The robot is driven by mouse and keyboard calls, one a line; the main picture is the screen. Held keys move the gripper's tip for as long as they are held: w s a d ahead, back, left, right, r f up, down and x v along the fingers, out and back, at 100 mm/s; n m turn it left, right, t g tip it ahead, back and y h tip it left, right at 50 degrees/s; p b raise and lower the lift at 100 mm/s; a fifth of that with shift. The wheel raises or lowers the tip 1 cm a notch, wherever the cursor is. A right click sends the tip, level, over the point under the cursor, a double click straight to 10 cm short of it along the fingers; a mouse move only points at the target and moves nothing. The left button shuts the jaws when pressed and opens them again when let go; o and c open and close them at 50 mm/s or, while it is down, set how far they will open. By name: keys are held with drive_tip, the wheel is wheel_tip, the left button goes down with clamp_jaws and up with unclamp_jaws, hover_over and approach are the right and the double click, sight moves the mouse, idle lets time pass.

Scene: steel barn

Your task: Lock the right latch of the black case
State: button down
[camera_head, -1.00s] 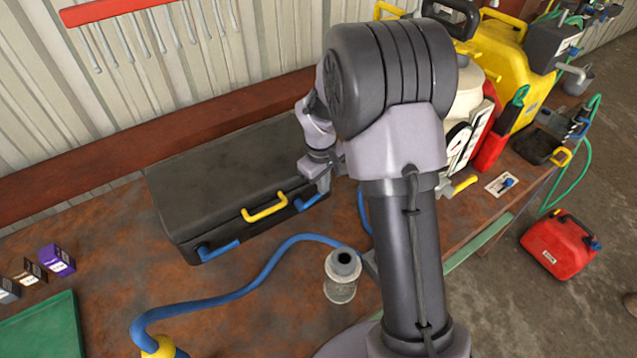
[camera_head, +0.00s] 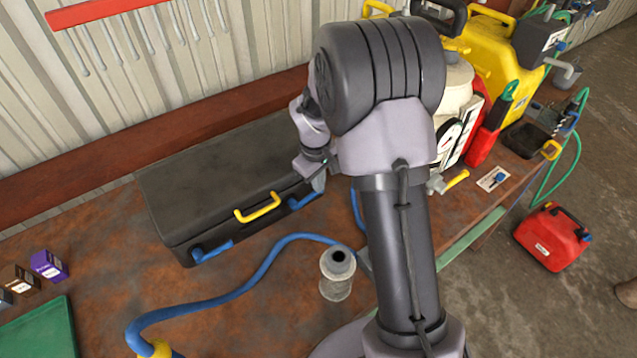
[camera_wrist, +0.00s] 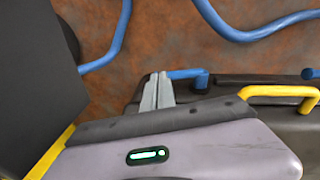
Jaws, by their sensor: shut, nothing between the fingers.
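The black case (camera_head: 215,180) lies closed on the rusty bench, its front edge facing the bench front. Its right latch (camera_head: 303,201) is a blue bar jutting from the front near the right end; it also shows in the wrist view (camera_wrist: 190,75). The blue left latch (camera_head: 211,252) also sticks out. A yellow handle (camera_head: 258,208) sits between them. My gripper (camera_head: 319,184) is at the case's front right corner. In the wrist view its pale fingers (camera_wrist: 156,92) are shut and empty, beside the right latch's end; I cannot tell if they touch it.
A blue hose (camera_head: 255,277) curves over the bench in front of the case. A grey cylindrical jar (camera_head: 338,274) stands near my arm. Canisters, including a yellow one (camera_head: 500,65), crowd the right. Small boxes (camera_head: 48,265) and a green tray (camera_head: 42,330) are at left.

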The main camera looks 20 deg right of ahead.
wheel_tip(320, 180, up, 17)
drive_tip(key=s+a+p, duration=0.1)
drive_tip(key=p, duration=0.3)
drive_tip(key=shift+s+a, duration=0.25)
drive_tip(key=shift+s, duration=0.05)
drive_tip(key=shift+f, duration=0.1)
